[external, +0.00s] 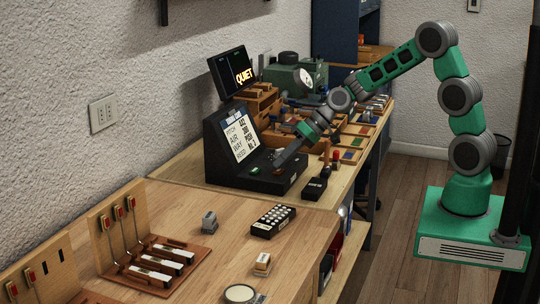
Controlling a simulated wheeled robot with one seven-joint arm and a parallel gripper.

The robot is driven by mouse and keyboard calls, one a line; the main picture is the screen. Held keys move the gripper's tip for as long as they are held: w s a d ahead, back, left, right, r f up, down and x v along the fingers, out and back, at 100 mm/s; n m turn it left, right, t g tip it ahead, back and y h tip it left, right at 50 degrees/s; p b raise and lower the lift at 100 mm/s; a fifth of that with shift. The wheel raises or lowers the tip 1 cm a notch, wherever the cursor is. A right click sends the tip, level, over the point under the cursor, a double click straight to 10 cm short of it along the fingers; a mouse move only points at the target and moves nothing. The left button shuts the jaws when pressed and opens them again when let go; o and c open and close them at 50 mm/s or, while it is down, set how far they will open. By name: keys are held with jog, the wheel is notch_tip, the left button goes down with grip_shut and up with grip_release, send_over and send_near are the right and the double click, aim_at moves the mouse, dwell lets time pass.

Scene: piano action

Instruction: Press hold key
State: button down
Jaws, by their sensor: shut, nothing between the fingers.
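A black console (212,155) with a sloped lit screen (241,137) stands on the bench against the wall. Its low front deck carries a small greenish key (254,170) and a reddish key (278,171). I cannot read any key label, so I cannot tell which is the hold key. My gripper (279,163) is shut and empty, tilted down over the deck close to the reddish key. I cannot tell whether it touches the deck or a key.
A black keypad (272,220), a grey block (208,221) and key models (160,262) lie nearer on the wooden bench.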

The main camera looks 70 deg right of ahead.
jog(key=shift+f, duration=0.1)
jog(key=shift+r+p, duration=0.3)
jog(key=shift+r, duration=0.15)
